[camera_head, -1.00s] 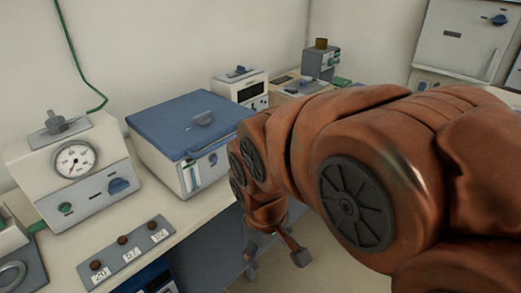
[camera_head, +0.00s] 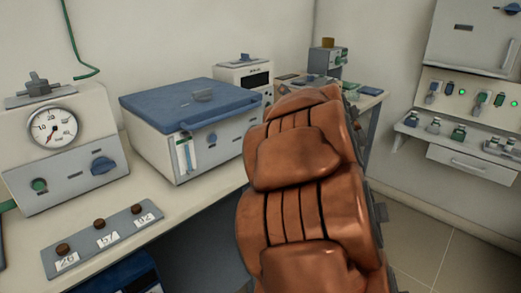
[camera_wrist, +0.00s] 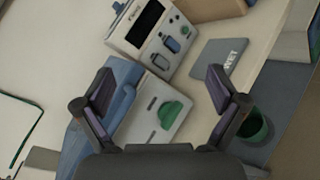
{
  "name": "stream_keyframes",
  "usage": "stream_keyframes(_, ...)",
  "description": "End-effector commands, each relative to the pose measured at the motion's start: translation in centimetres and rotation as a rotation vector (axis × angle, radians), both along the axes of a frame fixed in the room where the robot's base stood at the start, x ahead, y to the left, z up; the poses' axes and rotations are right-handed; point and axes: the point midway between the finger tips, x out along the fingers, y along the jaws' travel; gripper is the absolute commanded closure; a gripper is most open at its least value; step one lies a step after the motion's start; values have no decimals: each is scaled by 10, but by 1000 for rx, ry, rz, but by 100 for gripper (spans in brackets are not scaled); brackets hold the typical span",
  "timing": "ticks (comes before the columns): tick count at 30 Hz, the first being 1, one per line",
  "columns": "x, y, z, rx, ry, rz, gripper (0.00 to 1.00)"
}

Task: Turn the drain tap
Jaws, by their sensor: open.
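In the wrist view a green handle (camera_wrist: 170,112) stands out from the white side panel of the blue-lidded box (camera_wrist: 125,78). It looks like the drain tap, though no label shows it. My gripper (camera_wrist: 160,90) is open and empty, one finger on each side of the panel in the picture. The handle appears between the fingers, with no contact visible. In the head view the blue-lidded box (camera_head: 190,105) stands on the bench. My arm hides my gripper and the green handle there.
A white device (camera_wrist: 150,35) with a dark display stands beyond the box. A grey mat marked WET (camera_wrist: 222,65) lies beside it. A gauge unit (camera_head: 58,145) stands at the left of the bench (camera_head: 190,200).

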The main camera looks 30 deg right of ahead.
Motion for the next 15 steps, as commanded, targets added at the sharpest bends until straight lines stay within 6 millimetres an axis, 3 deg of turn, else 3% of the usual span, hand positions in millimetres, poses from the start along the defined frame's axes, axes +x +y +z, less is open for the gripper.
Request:
stream_keyframes(1, 5, -4, -20, -89, 13, 53, 4)
stream_keyframes(7, 23, 9, -67, -434, 44, 314, 4)
stream_keyframes(12, 22, 24, -108, -641, 28, 500, 4)
stream_keyframes(15, 18, 33, -123, -719, 9, 574, 4)
